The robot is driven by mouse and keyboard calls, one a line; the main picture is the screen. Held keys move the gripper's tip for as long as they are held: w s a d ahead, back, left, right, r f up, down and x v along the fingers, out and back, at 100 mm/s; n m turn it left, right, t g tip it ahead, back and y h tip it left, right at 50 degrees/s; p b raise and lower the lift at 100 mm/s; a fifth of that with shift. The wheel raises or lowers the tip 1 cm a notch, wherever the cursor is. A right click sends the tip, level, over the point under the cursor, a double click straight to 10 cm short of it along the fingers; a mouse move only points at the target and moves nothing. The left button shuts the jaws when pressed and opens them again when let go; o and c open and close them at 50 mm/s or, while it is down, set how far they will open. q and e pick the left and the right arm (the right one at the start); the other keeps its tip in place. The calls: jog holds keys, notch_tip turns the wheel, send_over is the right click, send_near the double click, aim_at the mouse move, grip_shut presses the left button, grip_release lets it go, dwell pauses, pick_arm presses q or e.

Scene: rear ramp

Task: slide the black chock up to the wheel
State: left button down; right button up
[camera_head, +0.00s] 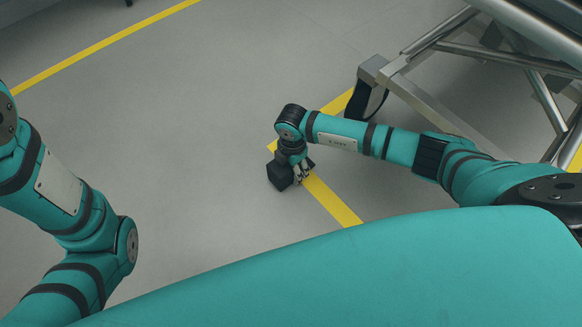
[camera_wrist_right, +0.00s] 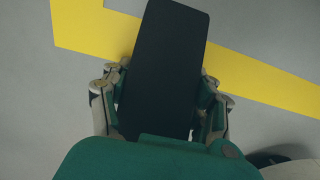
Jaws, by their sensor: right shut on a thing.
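The black chock (camera_head: 279,175) is on the grey floor near the middle of the head view, beside a yellow line. My right gripper (camera_head: 302,176) points down at it and is shut on it. In the right wrist view the chock (camera_wrist_right: 163,62) shows as a long dark block between the two fingers (camera_wrist_right: 160,98). A black curved part (camera_head: 362,101) hangs under the corner of a metal frame, up and right of the chock; I cannot tell whether it is the wheel. My left arm shows at the left, but its gripper is out of view.
The metal frame (camera_head: 424,103) with tubular struts fills the upper right. A yellow floor line (camera_head: 332,201) runs under my right arm, and another (camera_head: 100,46) crosses the upper left. The floor left of the chock is clear.

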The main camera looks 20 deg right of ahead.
aim_at(324, 149)
jog(key=shift+w+d, duration=0.4)
jog(key=shift+d, duration=0.85)
jog(key=shift+w+d, duration=0.45)
jog(key=shift+d, duration=0.85)
jog(key=shift+w+d, duration=0.4)
jog(key=shift+d, duration=0.85)
grip_shut()
jog(key=shift+w+d+f, duration=0.1)
jog(key=shift+w+d, duration=0.2)
jog(key=shift+d, duration=0.5)
jog(key=shift+w+d+r, duration=0.1)
jog(key=shift+w+d, duration=0.15)
jog(key=shift+d, duration=0.55)
jog(key=shift+w+d+f, duration=0.1)
jog(key=shift+w+d, duration=0.2)
jog(key=shift+d, duration=0.5)
jog(key=o, duration=1.8)
grip_release()
jog(key=shift+a, duration=0.1)
